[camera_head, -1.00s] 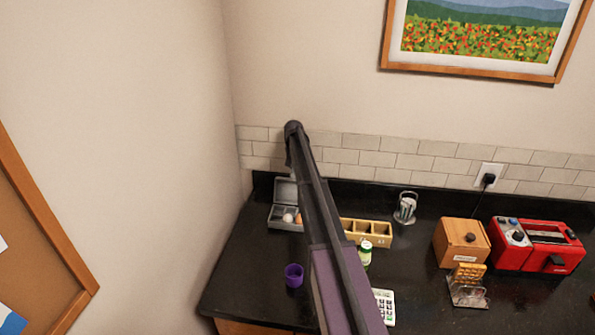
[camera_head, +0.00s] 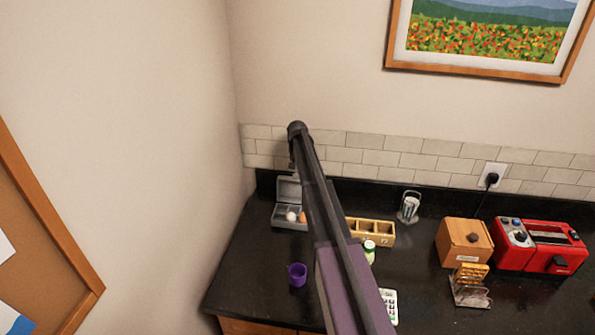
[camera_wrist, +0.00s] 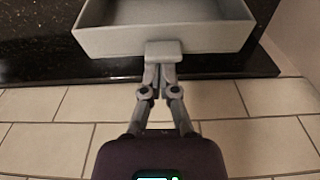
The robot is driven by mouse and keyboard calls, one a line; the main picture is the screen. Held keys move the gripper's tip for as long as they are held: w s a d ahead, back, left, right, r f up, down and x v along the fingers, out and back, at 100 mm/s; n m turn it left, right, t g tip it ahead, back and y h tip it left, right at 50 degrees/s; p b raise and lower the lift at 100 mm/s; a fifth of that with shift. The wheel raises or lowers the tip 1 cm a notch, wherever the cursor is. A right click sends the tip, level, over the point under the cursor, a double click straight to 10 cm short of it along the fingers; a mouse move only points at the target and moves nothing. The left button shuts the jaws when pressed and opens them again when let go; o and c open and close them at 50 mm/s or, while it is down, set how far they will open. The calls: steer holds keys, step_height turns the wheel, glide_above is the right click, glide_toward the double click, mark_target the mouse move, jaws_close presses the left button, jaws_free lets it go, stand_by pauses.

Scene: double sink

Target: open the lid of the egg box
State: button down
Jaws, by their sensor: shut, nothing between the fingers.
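The grey egg box (camera_head: 290,225) stands on the black counter near the back left corner. Its lid (camera_head: 288,190) stands raised at the back, so the box is open. A white egg and a brown egg lie inside. In the wrist view the grey lid (camera_wrist: 165,40) fills the top, with a small tab at its near edge. My gripper (camera_wrist: 163,66) is shut and empty, with its fingertips at the tab; I cannot tell whether they touch it. In the head view my arm hides part of the area right of the box.
A purple cup (camera_head: 297,274) stands in front of the box. A wooden divided tray (camera_head: 372,232) and a green bottle (camera_head: 369,252) are to the right. The tiled wall (camera_head: 350,155) is close behind. The counter's front left is clear.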

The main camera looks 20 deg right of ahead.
steer(key=shift+r, duration=0.1)
steer(key=shift+r+p, duration=0.75)
steer(key=shift+r, duration=0.2)
step_height(320, 180, up, 10)
steer(key=p, duration=1)
steer(key=shift+w+f, duration=0.2)
steer(key=shift+f, duration=0.05)
steer(key=shift+d, duration=0.1)
steer(key=s+a+f+n+b, duration=0.2)
steer(key=s+a+f+b, duration=0.3)
steer(key=s, duration=0.8)
steer(key=s+a+f+n+b, duration=0.2)
steer(key=s+a+f+b, duration=0.4)
steer(key=s, duration=0.8)
steer(key=s+a+f+n+b, duration=0.2)
steer(key=s+a+f+b, duration=0.3)
steer(key=s, duration=0.9)
steer(key=a, duration=0.3)
steer(key=shift+f+g+b, duration=0.35)
steer(key=shift+g, duration=0.05)
